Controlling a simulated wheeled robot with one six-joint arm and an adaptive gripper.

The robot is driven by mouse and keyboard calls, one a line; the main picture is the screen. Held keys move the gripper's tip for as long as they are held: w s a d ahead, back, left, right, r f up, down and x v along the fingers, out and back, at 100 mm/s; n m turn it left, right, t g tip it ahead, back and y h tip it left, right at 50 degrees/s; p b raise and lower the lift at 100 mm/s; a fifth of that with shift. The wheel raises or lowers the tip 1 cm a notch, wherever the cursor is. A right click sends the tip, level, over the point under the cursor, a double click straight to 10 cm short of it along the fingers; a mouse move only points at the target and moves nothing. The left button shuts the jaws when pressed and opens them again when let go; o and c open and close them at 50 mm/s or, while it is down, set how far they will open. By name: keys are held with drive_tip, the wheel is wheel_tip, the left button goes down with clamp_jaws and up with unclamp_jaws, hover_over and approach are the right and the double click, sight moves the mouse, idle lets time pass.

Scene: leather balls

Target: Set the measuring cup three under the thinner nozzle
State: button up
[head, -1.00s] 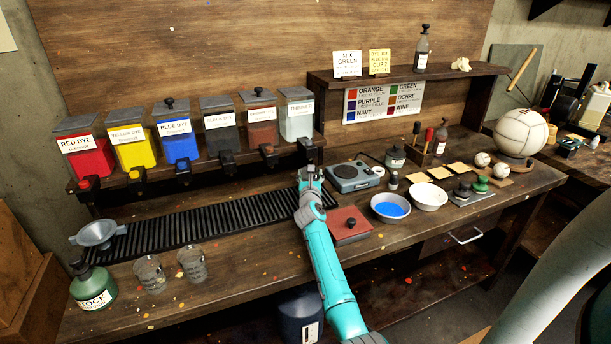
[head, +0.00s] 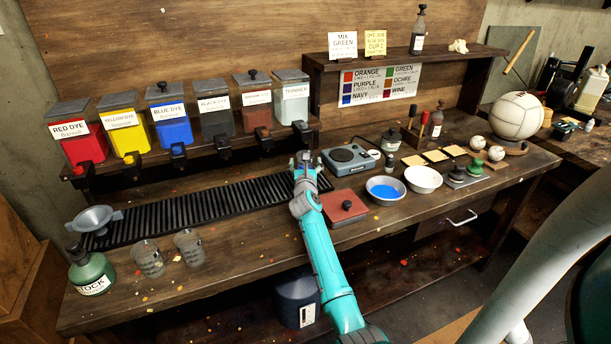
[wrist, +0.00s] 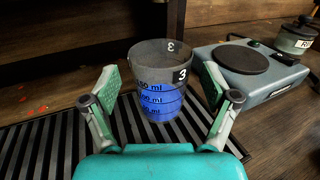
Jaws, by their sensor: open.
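Measuring cup three (wrist: 160,72) stands upright on the slatted drip grate (wrist: 40,147) in the wrist view, holding blue liquid in its lower part. My gripper (wrist: 168,88) is open, with one finger on each side of the cup and gaps showing between fingers and cup. In the head view my gripper (head: 304,160) is at the right end of the grate, in front of and below the nozzle (head: 302,130) of the thinner dispenser (head: 292,100). The cup is mostly hidden there behind my gripper, so its exact alignment with the nozzle cannot be told.
A hot plate (head: 350,160) stands close to the right of my gripper. Two clear cups, one here (head: 148,258), a funnel (head: 98,220) and a stock bottle (head: 90,270) are at the left. A red square slab (head: 345,206) lies in front of the hot plate.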

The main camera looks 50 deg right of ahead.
drive_tip(key=v, duration=0.9)
drive_tip(key=shift+a, duration=0.1)
idle(0.3)
